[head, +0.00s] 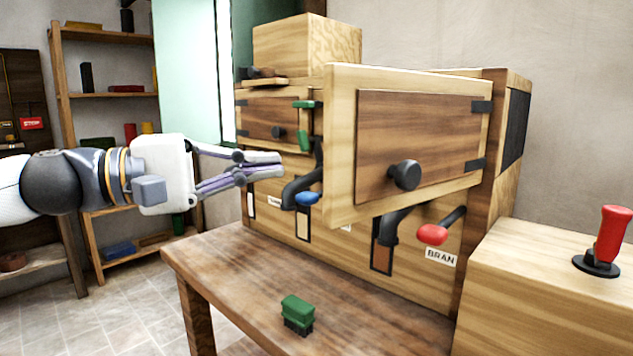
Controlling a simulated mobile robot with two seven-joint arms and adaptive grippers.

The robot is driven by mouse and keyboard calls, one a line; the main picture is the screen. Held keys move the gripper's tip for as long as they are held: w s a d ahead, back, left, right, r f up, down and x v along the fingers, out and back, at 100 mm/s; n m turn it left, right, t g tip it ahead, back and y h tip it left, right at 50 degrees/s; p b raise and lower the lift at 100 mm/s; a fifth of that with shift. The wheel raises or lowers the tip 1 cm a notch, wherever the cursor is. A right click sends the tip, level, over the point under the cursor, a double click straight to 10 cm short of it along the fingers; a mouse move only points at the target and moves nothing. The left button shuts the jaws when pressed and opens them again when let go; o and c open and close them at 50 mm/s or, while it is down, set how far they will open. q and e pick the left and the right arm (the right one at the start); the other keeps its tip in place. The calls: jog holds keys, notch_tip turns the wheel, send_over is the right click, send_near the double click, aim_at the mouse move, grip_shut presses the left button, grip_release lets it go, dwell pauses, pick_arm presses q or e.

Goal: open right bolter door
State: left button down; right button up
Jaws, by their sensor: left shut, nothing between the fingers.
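The wooden bolter (334,242) stands at the back of the table. Its right door (425,125) is hinged on the right by dark hinges and stands swung out, its left edge nearest me. A round black knob (405,175) sits on its face. The smaller left door (262,118) looks closed, with a dark knob and a green latch (304,140) beside it. My left gripper (281,165) is shut and empty, pointing right, left of the right door's free edge in the picture. I cannot tell whether it touches anything. My right gripper is not in view.
Spouts with a blue handle (308,198) and a red handle (432,235) hang below the doors, above a BRAN label. A green brush (298,312) lies on the table (225,262). A red lever (612,235) stands on a wooden box at right. Shelves stand behind my left arm.

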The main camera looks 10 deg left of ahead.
aim_at(348, 168)
pick_arm(q)
jog(key=d, duration=0.3)
jog(key=w+d, duration=0.1)
jog(key=d, duration=0.7)
jog(key=shift+w+f, duration=0.2)
jog(key=shift+s, duration=0.1)
